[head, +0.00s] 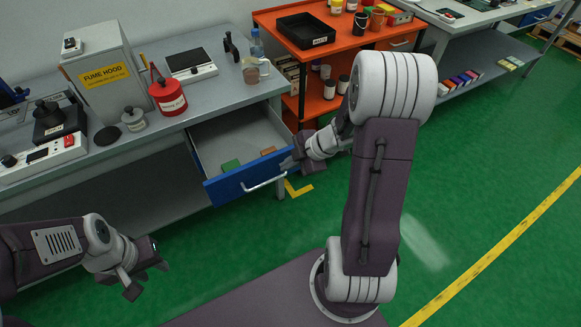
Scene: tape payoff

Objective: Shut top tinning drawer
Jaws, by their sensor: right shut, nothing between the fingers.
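The drawer (222,191) has a blue front with a pale bar handle (265,184) and stands pulled out from under the grey bench. Inside it I see a green block (231,165) and a small orange-brown block (268,151). My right gripper (288,163) is shut and empty at the right end of the drawer front; I cannot tell whether it touches. My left gripper (148,278) is open and empty, low at the left, in front of the bench and away from the drawer.
The grey bench (225,85) carries a fume hood box (103,75), a red can (169,97) and a scale (190,63). An orange shelf unit (345,38) stands behind my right arm. Green floor is free in front of the drawer.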

